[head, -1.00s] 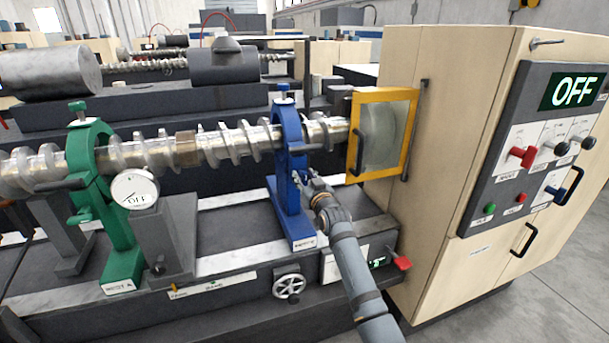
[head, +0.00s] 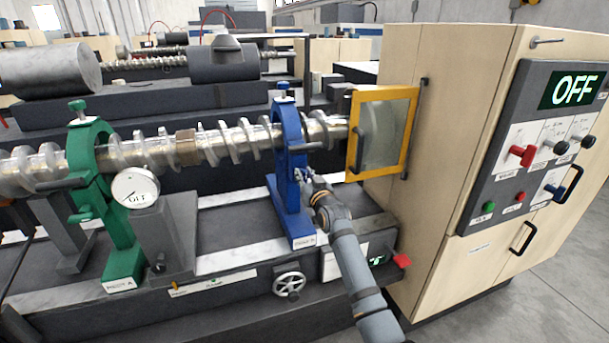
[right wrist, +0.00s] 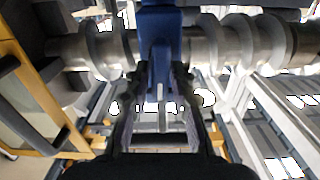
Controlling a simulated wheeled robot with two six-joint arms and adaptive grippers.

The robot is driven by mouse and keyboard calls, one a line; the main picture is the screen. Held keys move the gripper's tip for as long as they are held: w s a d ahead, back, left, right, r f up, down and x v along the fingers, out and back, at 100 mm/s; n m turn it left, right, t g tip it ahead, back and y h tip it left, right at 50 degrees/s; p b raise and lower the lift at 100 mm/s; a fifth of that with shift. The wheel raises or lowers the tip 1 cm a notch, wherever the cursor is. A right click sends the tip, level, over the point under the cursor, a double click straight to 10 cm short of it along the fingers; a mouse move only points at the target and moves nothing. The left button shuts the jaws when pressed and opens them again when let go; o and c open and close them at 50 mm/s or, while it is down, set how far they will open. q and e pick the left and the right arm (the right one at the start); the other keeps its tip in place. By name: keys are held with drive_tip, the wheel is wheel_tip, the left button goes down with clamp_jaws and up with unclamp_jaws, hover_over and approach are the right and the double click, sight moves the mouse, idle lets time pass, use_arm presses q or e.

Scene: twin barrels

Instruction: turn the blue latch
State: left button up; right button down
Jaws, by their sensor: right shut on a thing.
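The blue steady rest (head: 291,165) stands upright around the metal screw shaft (head: 222,143). My left gripper is not in view.
A green steady rest (head: 97,190) and a dial gauge (head: 135,187) stand at the left. A yellow-framed guard (head: 381,130) and a beige cabinet (head: 440,150) are close on the right. A handwheel (head: 289,284) is below.

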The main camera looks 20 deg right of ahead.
drive_tip(key=m+p, duration=0.2)
drive_tip(key=m, duration=0.1)
drive_tip(key=m+p, duration=0.1)
drive_tip(key=shift+d+m, duration=0.3)
drive_tip(key=shift+m, duration=0.1)
drive_tip(key=shift+d+f+m+p, duration=0.2)
drive_tip(key=shift+m+p, duration=0.55)
drive_tip(key=shift+m, duration=1.3)
drive_tip(key=shift+d+f+m+p, duration=0.1)
drive_tip(key=shift+f+m+p, duration=0.2)
drive_tip(key=shift+m+p, duration=1.15)
drive_tip(key=shift+d+f+m+p, duration=0.1)
drive_tip(key=shift+f+m, duration=0.15)
drive_tip(key=shift+m, duration=2.45)
drive_tip(key=c, duration=1.3)
unclamp_jaws()
